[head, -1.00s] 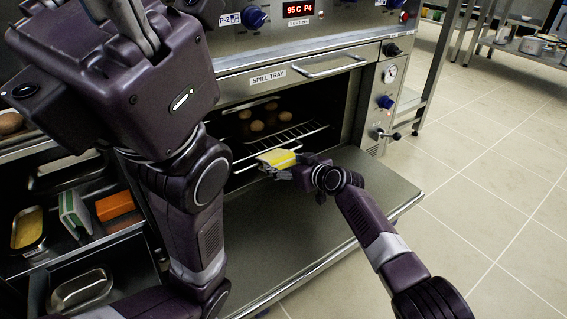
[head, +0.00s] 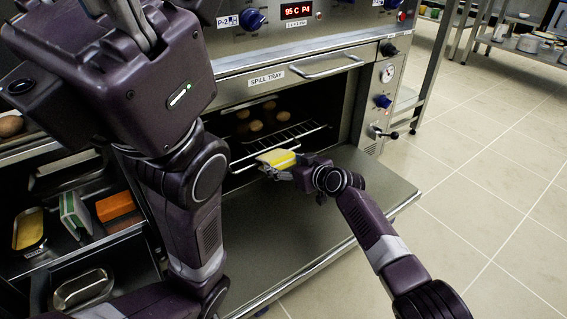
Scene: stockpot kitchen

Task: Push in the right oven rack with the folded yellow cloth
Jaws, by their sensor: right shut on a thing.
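The right oven stands open, its door folded down flat (head: 330,215). Inside it is a wire rack (head: 295,133), with several round brown rolls (head: 256,125) deeper in the cavity. The folded yellow cloth (head: 277,158) is at the front of the rack. My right gripper (head: 277,168) is shut on the cloth at the oven mouth; whether the cloth touches the rack's front edge is hard to tell. My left gripper (head: 130,20) is raised at the upper left, close to the camera, and cut by the top edge; its finger opening is unclear.
A spill tray handle (head: 326,66) juts out above the opening. A lever (head: 386,133) and gauge sit on the oven's right side. At lower left are a green-and-white box (head: 74,213), an orange block (head: 115,206) and metal pans. The tiled floor at right is clear.

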